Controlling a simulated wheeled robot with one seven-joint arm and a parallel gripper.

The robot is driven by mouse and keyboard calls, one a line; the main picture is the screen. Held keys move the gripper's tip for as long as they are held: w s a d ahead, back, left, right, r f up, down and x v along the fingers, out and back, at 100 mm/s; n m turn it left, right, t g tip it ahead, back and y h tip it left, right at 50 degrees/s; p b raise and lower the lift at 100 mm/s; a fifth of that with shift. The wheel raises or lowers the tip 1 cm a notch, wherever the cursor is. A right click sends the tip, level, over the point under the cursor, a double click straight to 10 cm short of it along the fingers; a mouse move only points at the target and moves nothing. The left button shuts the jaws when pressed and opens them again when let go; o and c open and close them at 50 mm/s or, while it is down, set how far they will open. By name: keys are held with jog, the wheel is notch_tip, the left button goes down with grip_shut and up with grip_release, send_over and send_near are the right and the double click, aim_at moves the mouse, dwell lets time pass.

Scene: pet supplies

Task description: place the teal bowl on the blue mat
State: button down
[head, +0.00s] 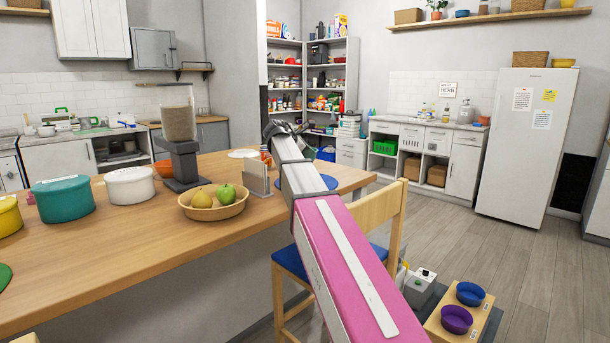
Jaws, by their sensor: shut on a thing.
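My arm (340,250), pink and white, reaches from the bottom edge up over the table and ends in a dark joint. My gripper and its jaws do not show; the arm covers the space behind it. I cannot make out the teal bowl. A round blue mat (328,182) lies flat near the table's right end, partly behind my arm. A paler flat disc (243,153) lies farther back. A large teal lidded pot (62,199) stands at the left of the table.
The wooden table (150,230) also holds a white pot (130,185), a grain dispenser (181,140), a fruit bowl (213,205) and a napkin holder (259,180). A chair (378,215) stands at its right. Blue and purple bowls sit in a low stand (440,325). Floor at right is clear.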

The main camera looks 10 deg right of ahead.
jog(key=shift+s+a+f, duration=0.35)
jog(key=shift+s+f, duration=0.45)
jog(key=shift+f, duration=0.4)
jog(key=shift+s+a+f, duration=0.3)
jog(key=shift+s+f, duration=0.55)
jog(key=shift+f, duration=0.3)
jog(key=shift+s+a+f, duration=0.35)
jog(key=shift+s+f, duration=0.45)
jog(key=shift+f, duration=0.4)
jog(key=c, duration=1.2)
grip_release()
jog(key=shift+a, duration=0.1)
jog(key=v, duration=1.2)
jog(key=shift+w+r, duration=0.1)
